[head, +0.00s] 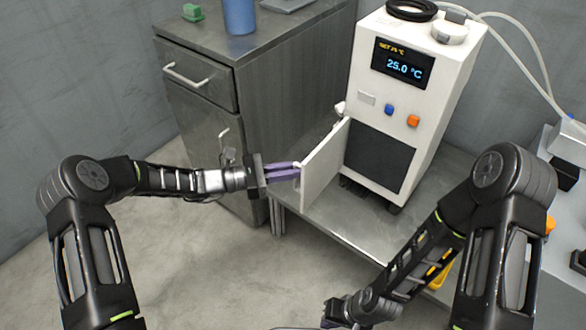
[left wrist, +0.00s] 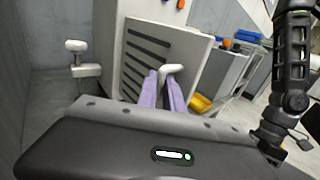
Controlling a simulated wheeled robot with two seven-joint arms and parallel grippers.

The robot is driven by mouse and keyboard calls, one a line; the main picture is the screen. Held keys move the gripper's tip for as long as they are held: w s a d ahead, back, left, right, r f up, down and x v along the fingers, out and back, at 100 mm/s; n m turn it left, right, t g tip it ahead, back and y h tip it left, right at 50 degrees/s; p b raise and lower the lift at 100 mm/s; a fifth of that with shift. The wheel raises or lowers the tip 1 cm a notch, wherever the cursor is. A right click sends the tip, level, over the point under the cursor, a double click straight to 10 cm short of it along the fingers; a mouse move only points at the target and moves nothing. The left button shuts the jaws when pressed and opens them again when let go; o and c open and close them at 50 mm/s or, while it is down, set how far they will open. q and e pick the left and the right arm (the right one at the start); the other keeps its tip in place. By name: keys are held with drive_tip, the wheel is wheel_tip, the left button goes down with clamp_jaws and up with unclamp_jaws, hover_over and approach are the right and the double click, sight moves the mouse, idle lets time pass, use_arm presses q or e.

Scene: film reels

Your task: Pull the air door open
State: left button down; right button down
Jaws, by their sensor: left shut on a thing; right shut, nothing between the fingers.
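The air door (head: 325,163) is a white panel on the lower front of the white chiller unit (head: 437,75). It stands swung out from the unit, hinged at its inner edge, with the dark grille (head: 379,157) bare beside it. My left gripper (head: 284,172) is shut on the door's white handle (head: 299,168) with its purple fingers. In the left wrist view the fingers (left wrist: 163,90) close around the handle (left wrist: 172,68), in front of the slotted door (left wrist: 190,50). My right gripper (head: 332,318) is shut and empty at the bottom edge, partly out of frame.
The unit stands on a low metal table (head: 360,215). A grey cabinet (head: 240,95) with a drawer stands to the left, close behind my left gripper. Hoses (head: 520,45) run to equipment at the right. The floor in front is clear.

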use_arm(q)
drive_tip(key=shift+w+d+r, duration=0.1)
drive_tip(key=shift+d+r, duration=0.05)
drive_tip(key=shift+r, duration=0.1)
drive_tip(key=c, duration=1.5)
unclamp_jaws()
drive_tip(key=shift+f, duration=0.15)
drive_tip(key=p+v, duration=0.1)
drive_tip(key=v, duration=0.7)
drive_tip(key=shift+d, duration=0.1)
